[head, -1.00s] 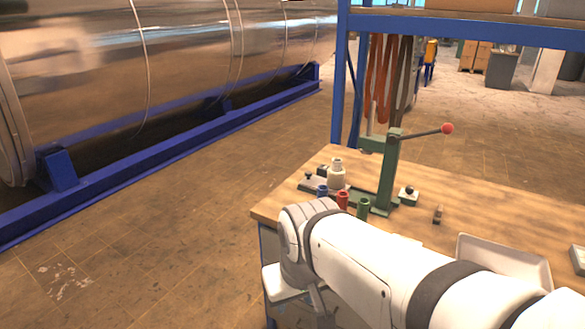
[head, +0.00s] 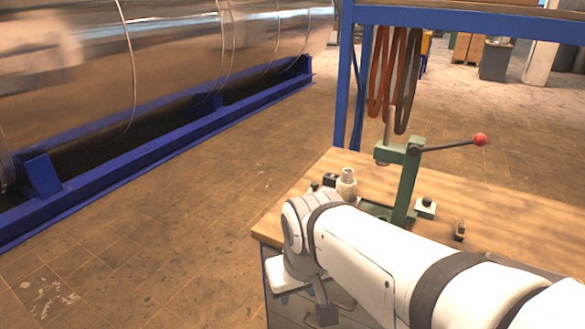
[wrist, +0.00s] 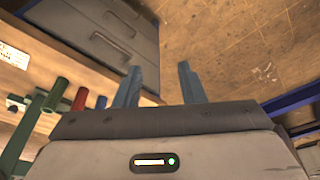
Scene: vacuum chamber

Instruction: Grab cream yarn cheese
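The cream yarn cheese (head: 347,184) stands upright on the wooden bench (head: 300,205), left of the green hand press (head: 408,180). It is just behind the upper edge of my arm in the head view, which hides its foot. I cannot make it out in the wrist view. My gripper (wrist: 160,85) is open and empty. Its two fingers are apart over the bench's grey drawers and the floor, beyond the bench edge and away from the cream cheese.
The press has a red-knobbed lever (head: 480,140). A blue rack post (head: 345,90) stands behind the bench. Floor to the left is open.

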